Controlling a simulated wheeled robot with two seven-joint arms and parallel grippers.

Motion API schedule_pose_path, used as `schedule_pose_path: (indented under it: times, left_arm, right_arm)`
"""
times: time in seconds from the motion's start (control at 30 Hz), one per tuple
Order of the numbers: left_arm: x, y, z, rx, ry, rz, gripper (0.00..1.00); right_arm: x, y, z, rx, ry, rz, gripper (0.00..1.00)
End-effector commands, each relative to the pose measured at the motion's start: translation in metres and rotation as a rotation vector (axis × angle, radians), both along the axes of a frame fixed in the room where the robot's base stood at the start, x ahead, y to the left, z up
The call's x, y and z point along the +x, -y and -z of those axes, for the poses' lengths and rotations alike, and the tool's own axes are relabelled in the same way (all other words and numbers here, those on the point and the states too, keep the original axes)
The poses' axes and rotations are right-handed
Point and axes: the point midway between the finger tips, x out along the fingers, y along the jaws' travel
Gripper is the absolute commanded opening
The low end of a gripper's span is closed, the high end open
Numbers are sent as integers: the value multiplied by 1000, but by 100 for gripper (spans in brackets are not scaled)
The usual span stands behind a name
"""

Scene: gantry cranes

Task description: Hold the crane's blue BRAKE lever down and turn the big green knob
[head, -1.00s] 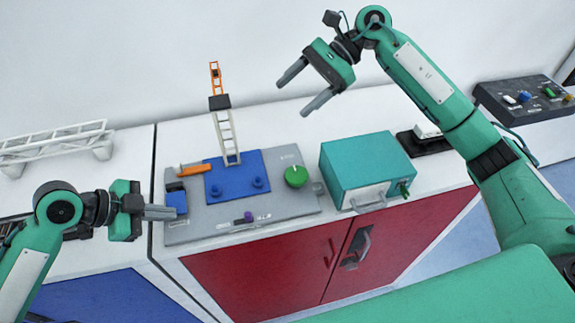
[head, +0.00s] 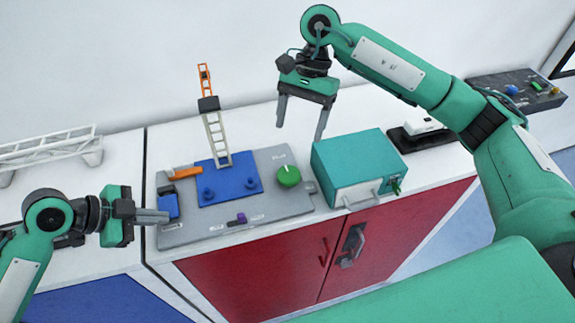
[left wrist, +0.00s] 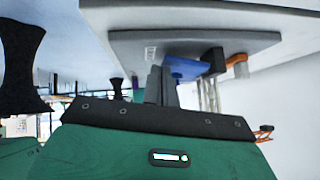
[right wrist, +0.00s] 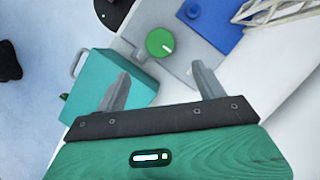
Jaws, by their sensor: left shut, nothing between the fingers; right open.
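The blue BRAKE lever (head: 169,204) is at the left end of the crane's grey panel (head: 240,228). My left gripper (head: 166,216) is shut and empty, its fingertips at the lever's lower part. Whether they press on it I cannot tell; in the left wrist view the shut fingers (left wrist: 161,74) overlap a blue part. The big green knob (head: 288,176) with a white mark is at the panel's right side. My right gripper (head: 299,132) is open and empty, above and behind the knob, fingers pointing down. In the right wrist view the knob (right wrist: 160,43) shows beyond the open fingers (right wrist: 160,74).
A teal box (head: 345,165) with a front handle stands just right of the knob. The crane mast (head: 216,135) rises from a blue plate (head: 235,190) between lever and knob. A small purple control (head: 241,218) is at the panel's front.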

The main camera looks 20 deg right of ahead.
Motion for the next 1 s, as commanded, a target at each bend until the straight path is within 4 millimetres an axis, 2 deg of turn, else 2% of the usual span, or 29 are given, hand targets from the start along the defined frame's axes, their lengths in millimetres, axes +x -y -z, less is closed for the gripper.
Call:
schedule_pose_path:
  times: [0.5,0.7,1.0]
  left_arm:
    - [0,0,0,0,-1,1,0]
    - [0,0,0,0,-1,1,0]
    - [0,0,0,0,-1,1,0]
  right_arm:
    - [-26,-25,87,1,-4,0,71]
    - [-30,-30,102,1,-1,0,71]
    - [-30,-30,103,1,0,0,71]
